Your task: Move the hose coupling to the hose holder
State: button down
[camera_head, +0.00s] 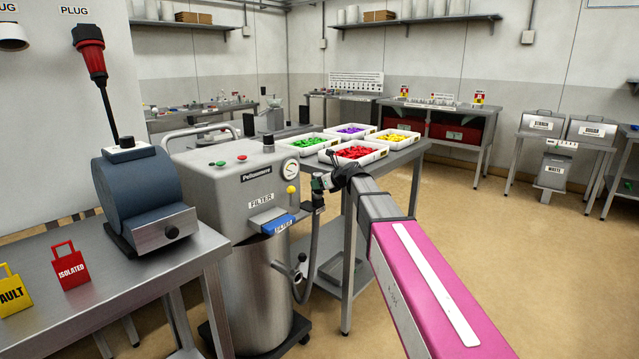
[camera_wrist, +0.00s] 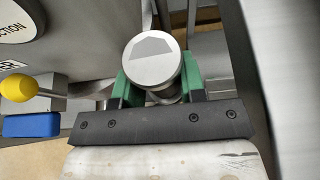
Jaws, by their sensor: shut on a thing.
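My gripper (camera_head: 322,183) is at the right side of the grey machine, near its dial and yellow knob. In the wrist view my gripper's green fingers (camera_wrist: 158,92) are shut on the hose coupling (camera_wrist: 152,62), a round metal piece with its flat end facing the camera. In the head view the coupling is small and mostly hidden by my gripper. A grey hose (camera_head: 314,250) hangs below it and curves down to the machine's lower side, by a metal fitting (camera_head: 290,268). I cannot clearly make out the hose holder.
The grey machine (camera_head: 235,200) carries a blue filter handle (camera_head: 276,223) and yellow knob (camera_wrist: 18,88). A steel table (camera_head: 405,155) behind my gripper holds trays of coloured pieces. A bench (camera_head: 60,295) with a dark blue device (camera_head: 143,190) is at left. Open floor lies right.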

jog(key=shift+f, duration=0.85)
jog(key=c, duration=0.6)
grip_release()
jog(key=v, duration=1)
jog(key=shift+s+d+r, duration=0.1)
jog(key=shift+s+d, duration=0.1)
jog(key=shift+d, duration=0.1)
jog(key=s+d+f+n+g+h, duration=0.2)
jog(key=s+d+f+n, duration=0.3)
jog(key=s+f+n, duration=0.3)
jog(key=s+d+f+n+g+h, duration=0.3)
jog(key=s+f+n, duration=0.6)
jog(key=f, duration=0.4)
jog(key=s+d+f+n+g+h, duration=0.3)
jog(key=s+d+f+n+h, duration=0.2)
jog(key=s+f, duration=0.6)
jog(key=shift+d+f+n, duration=0.1)
jog(key=shift+d+n, duration=0.5)
jog(key=shift+n, duration=0.3)
jog(key=shift+d+f+n, duration=0.15)
jog(key=shift+d+n, duration=0.45)
jog(key=shift+n, duration=0.3)
